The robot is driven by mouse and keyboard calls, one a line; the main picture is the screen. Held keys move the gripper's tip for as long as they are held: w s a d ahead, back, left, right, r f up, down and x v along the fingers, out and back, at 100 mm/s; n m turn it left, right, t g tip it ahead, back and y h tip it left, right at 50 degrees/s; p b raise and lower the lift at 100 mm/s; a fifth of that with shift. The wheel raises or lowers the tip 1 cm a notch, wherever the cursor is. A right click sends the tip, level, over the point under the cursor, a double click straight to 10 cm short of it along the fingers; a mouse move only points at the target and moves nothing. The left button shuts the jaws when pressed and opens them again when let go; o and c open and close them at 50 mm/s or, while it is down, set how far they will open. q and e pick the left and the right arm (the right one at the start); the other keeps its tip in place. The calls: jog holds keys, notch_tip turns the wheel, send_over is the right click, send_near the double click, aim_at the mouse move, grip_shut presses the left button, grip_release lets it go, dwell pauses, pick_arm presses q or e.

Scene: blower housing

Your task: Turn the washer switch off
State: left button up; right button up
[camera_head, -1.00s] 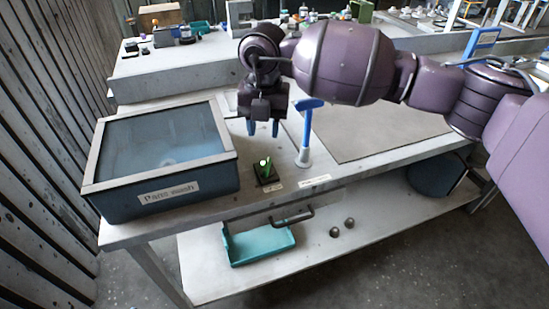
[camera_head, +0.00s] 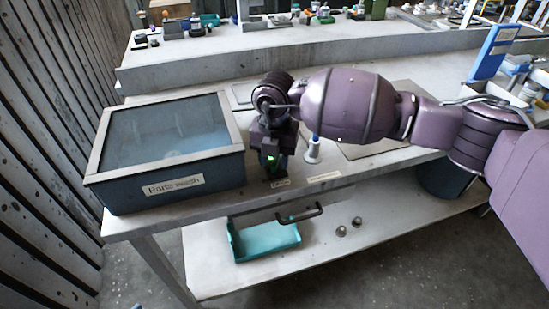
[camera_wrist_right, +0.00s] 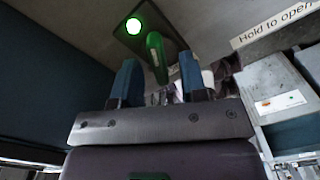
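The washer switch has a dark base plate (camera_head: 279,182) on the bench front, right of the parts washer (camera_head: 165,190). In the right wrist view its green lever (camera_wrist_right: 156,52) stands between the two blue fingers, and its round lamp (camera_wrist_right: 134,26) glows green. My right gripper (camera_head: 271,166) is over the switch and hides most of it in the head view. In the wrist view the right gripper (camera_wrist_right: 158,66) is open, with a gap between each fingertip and the lever; I cannot tell how deep the lever sits. My left gripper is not in view.
A grey-white stand (camera_head: 313,150) is close right of the gripper; my arm hides its top. A "Hold to open" label (camera_wrist_right: 277,24) lies beside it. The washer's wall is close on the left. A teal tray (camera_head: 265,241) and small knobs (camera_head: 348,227) are on the lower shelf.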

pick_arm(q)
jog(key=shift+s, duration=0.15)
pick_arm(e)
jog(key=shift+f, duration=0.15)
grip_shut()
